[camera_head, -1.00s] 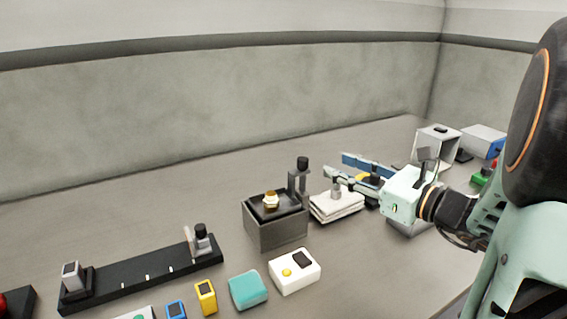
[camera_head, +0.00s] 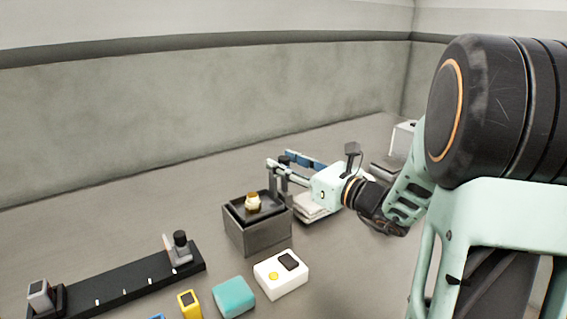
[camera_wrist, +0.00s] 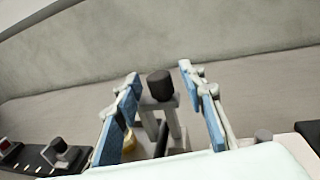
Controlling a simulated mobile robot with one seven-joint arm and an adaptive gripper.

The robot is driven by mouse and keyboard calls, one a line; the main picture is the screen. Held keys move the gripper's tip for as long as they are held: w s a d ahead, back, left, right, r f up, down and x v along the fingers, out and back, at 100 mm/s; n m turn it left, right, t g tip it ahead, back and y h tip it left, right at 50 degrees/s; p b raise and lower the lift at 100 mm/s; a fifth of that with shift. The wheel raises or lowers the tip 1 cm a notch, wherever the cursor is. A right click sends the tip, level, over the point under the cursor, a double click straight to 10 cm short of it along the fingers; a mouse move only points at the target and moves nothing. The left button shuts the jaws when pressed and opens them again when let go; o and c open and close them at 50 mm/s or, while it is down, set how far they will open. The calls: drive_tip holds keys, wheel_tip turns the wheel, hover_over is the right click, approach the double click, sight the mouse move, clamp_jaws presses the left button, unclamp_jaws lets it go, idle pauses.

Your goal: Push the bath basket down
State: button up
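The bath (camera_head: 257,240) is a dark grey box on the table, with the black bath basket (camera_head: 236,211) at its top. A small gold and cream piece (camera_head: 252,202) sits in the basket. A grey upright frame with a black knob (camera_wrist: 160,85) stands at the bath's back right. My gripper (camera_head: 278,161) is at this frame, coming from the right. In the wrist view its two blue-padded fingers (camera_wrist: 160,72) are spread wide, with the knob between them and apart from both. The basket is mostly hidden in the wrist view.
A white pad stack (camera_head: 312,212) lies right of the bath, under my gripper. A white box with a yellow button (camera_head: 281,274), a teal block (camera_head: 234,297) and a yellow block (camera_head: 188,304) stand in front. A black rail (camera_head: 120,281) lies at left. The table behind is clear.

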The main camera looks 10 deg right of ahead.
drive_tip(key=shift+w+a, duration=0.15)
drive_tip(key=shift+w, duration=0.15)
drive_tip(key=shift+c, duration=0.5)
clamp_jaws()
